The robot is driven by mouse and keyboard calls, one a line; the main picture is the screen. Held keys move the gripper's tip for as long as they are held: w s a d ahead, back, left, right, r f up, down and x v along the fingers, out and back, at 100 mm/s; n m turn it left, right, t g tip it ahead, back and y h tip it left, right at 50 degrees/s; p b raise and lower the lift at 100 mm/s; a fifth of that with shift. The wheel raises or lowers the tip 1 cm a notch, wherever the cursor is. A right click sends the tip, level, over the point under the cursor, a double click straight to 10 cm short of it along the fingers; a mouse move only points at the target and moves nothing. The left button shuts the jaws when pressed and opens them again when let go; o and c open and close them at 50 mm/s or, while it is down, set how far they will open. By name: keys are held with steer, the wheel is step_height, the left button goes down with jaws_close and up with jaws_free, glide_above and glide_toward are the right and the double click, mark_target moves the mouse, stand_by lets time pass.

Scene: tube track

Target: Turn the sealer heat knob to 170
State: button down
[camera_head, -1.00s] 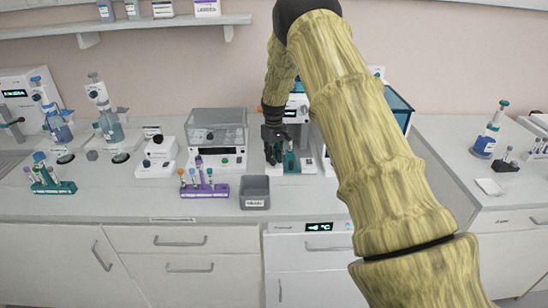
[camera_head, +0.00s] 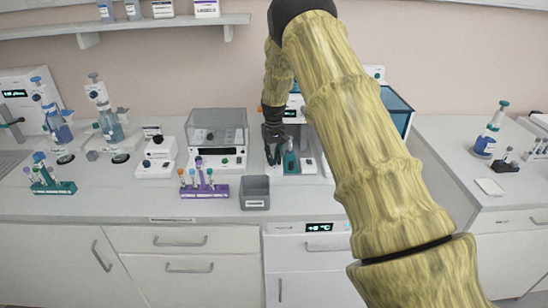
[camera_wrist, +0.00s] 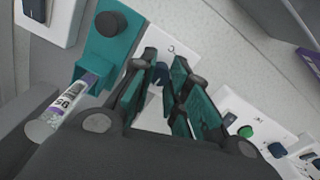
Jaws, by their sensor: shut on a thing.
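My gripper (camera_head: 272,150) is at the sealer (camera_head: 298,115), the white unit with a small lit display at the back middle of the bench. In the wrist view, my teal-padded fingers (camera_wrist: 162,80) are shut on a dark knob (camera_wrist: 157,76) on a white panel. The fingers cover most of the knob, so its pointer and scale cannot be read. A teal block (camera_wrist: 108,48) with a round black knob stands beside it, and a labelled tube (camera_wrist: 68,104) sits by that block. In the head view, the teal block (camera_head: 290,162) is just right of my gripper.
A purple tube rack (camera_head: 205,191) and a grey bin (camera_head: 255,193) stand in front and to the left. A lidded grey device (camera_head: 217,135) is left of my gripper. Its green button (camera_wrist: 246,131) shows in the wrist view. The bench front at right is clear.

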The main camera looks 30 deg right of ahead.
mark_target(274, 159)
steer(key=shift+f, duration=0.15)
steer(key=c, duration=1.3)
jaws_free()
steer(key=shift+c, duration=0.2)
step_height(274, 159, up, 12)
